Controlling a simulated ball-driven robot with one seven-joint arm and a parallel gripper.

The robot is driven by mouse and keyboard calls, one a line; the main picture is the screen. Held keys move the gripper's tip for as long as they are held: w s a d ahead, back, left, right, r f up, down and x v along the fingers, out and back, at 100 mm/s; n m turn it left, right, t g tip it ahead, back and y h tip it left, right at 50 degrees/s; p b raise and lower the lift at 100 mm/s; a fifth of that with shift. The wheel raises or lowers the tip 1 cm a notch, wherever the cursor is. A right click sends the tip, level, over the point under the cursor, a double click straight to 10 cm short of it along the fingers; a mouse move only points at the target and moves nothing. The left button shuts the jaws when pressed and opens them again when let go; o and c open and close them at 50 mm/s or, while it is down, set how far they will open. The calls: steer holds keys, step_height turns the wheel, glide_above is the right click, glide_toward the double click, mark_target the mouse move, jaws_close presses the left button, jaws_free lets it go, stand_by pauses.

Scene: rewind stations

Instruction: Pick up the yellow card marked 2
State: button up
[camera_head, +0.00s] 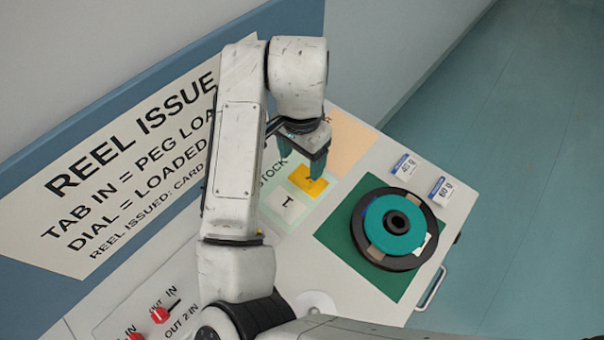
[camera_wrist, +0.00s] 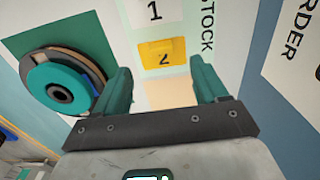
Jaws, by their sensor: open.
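The yellow card marked 2 (camera_wrist: 162,53) lies flat in a light green stock area, ahead of my open fingers in the wrist view. In the head view the yellow card (camera_head: 308,183) is just below my gripper (camera_head: 303,155), which covers part of it. My gripper (camera_wrist: 162,88) is open, with its two teal fingers apart and nothing between them. The gap between the fingertips and the card cannot be judged exactly.
A white card marked 1 (camera_head: 287,207) lies beside the yellow card. A teal and black reel (camera_head: 361,223) sits on a green square to the right. Two small labelled blocks (camera_head: 405,166) (camera_head: 440,191) stand behind it. Red switches (camera_head: 160,315) are at the lower left.

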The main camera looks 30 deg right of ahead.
mark_target(302, 180)
steer(key=shift+d+f+p, duration=0.1)
steer(key=shift+f+p, duration=0.55)
steer(key=shift+f, duration=3.35)
steer(key=shift+c, duration=0.3)
steer(key=c, duration=1.1)
